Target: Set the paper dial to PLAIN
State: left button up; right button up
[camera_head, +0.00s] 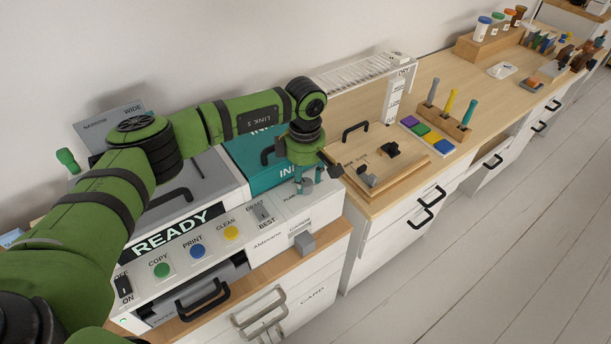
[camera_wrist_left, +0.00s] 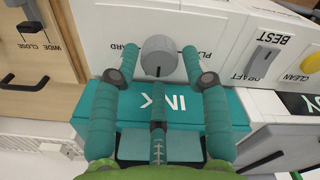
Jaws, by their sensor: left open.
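The paper dial (camera_wrist_left: 158,56) is a round grey knob with a dark mark on its face, seen in the left wrist view on the printer's white front panel. The mark points toward the bottom of that view. The lettering beside it is partly hidden by my fingers; part of PLAIN shows to the right and part of CARD to the left. My left gripper (camera_wrist_left: 160,50) is open, with one teal finger on each side of the dial; I cannot tell whether they touch it. In the head view my left gripper (camera_head: 308,180) points down at the panel. My right gripper is not in view.
The teal INK cover (camera_head: 252,155) lies behind the dial. The DRAFT/BEST slider (camera_head: 262,213) and the yellow CLEAN button (camera_head: 231,233) are nearby on the panel. A wooden board with a handle (camera_head: 375,165) stands to the right on the desk.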

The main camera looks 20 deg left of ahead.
pick_arm(q)
jog(key=shift+d+f, duration=0.1)
jog(key=shift+f, duration=0.85)
jog(key=c, duration=0.9)
jog(key=shift+o, duration=0.2)
jog(key=shift+f+n+b, duration=0.1)
jog(key=shift+n+b, duration=0.9)
jog(key=shift+n, duration=0.5)
jog(key=n+b, duration=0.2)
jog(key=n, duration=0.3)
jog(key=shift+b, duration=0.35)
jog(key=n+b, duration=0.1)
jog(key=n, duration=0.4)
jog(key=shift+b, duration=0.35)
jog(key=n+b, duration=0.1)
jog(key=n, duration=0.3)
jog(key=shift+n, duration=0.4)
jog(key=shift+w+r, duration=0.1)
jog(key=shift+r, duration=0.1)
